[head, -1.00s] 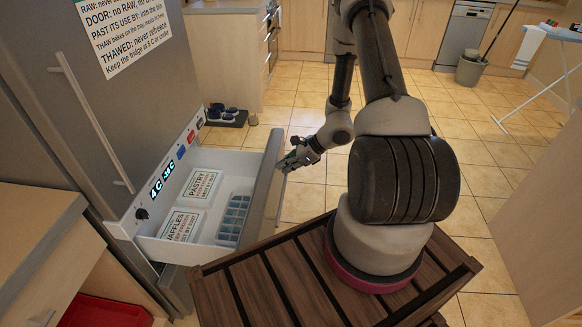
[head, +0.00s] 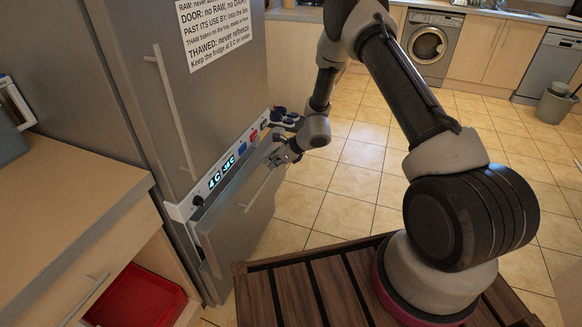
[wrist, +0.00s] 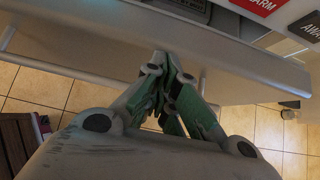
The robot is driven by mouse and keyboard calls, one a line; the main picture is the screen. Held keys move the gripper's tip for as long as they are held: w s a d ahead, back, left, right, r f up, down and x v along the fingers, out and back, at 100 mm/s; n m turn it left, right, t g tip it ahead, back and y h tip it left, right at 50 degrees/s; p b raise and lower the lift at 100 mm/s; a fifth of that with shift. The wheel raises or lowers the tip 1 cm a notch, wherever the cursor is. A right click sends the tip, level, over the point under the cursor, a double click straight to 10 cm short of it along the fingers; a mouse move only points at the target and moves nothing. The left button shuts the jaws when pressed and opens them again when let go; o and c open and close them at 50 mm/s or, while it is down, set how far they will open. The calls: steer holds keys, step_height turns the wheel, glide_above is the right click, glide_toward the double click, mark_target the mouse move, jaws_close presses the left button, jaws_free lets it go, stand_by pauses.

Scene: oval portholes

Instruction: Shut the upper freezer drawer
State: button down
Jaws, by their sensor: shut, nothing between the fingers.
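The upper freezer drawer (head: 236,222) is in the head view, low on the grey fridge-freezer. It stands slightly out from the cabinet, with a narrow dark gap at its near side.
The control strip (head: 228,168) with lit displays is above the drawer. A counter (head: 65,195) stands at left, with a red bin (head: 138,298) in an open drawer below.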

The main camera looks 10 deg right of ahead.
mark_target(253, 156)
steer(key=w+a, duration=0.1)
steer(key=a, duration=0.1)
steer(key=w+a, duration=0.1)
steer(key=a, duration=0.1)
steer(key=w+a, duration=0.2)
steer(key=shift+r, duration=0.1)
steer(key=shift+w+a, duration=0.1)
steer(key=shift+a, duration=0.05)
